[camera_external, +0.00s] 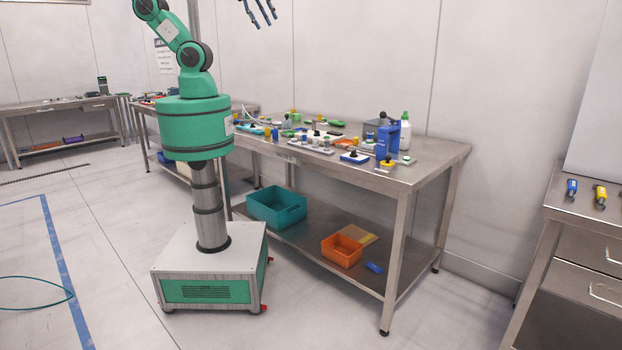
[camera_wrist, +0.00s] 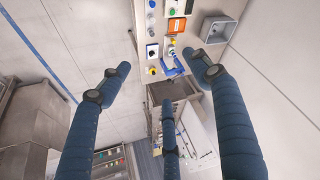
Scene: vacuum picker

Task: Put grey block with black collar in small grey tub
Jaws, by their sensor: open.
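My gripper (camera_external: 260,14) has dark blue fingers and hangs high at the top of the external view, left of and above the steel bench. In the wrist view its fingers (camera_wrist: 160,85) are spread wide with nothing between them. The small grey tub (camera_wrist: 218,29) is an open square box at the right side of the bench top; in the external view it is a grey box (camera_external: 376,125) at the back, partly behind a blue piece. I cannot single out the grey block with black collar for sure among the small parts on the bench.
A teal crate (camera_external: 276,208) and an orange bin (camera_external: 342,251) sit on the lower shelf.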

